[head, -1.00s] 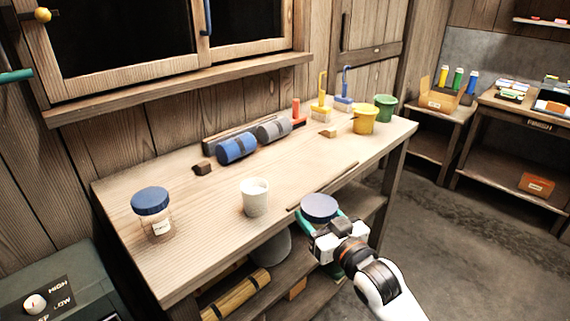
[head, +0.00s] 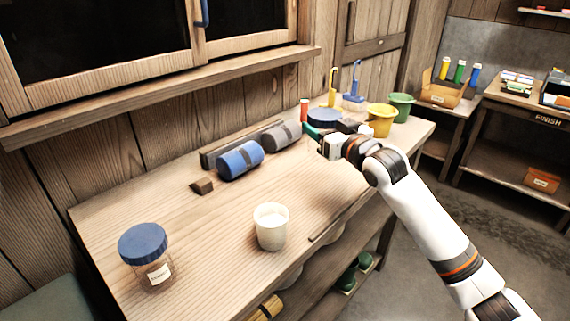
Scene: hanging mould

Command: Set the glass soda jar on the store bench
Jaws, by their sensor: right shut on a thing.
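A jar with a blue lid (head: 323,117) is in my right gripper (head: 316,132) over the far right part of the wooden bench (head: 225,215). The gripper's teal fingers are shut on it. Its body is mostly hidden by the gripper, so I cannot tell whether its base touches the bench top. A second, clear jar with a blue lid and a white label (head: 158,272) stands upright at the bench's near left; I cannot read the label. My left gripper is not in view.
A white cup (head: 271,227) stands near the front edge. Blue (head: 240,160) and grey (head: 282,136) rolls lie at the back. A yellow pot (head: 381,121), a green pot (head: 400,106) and brushes stand close by the right gripper. The middle of the bench is clear.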

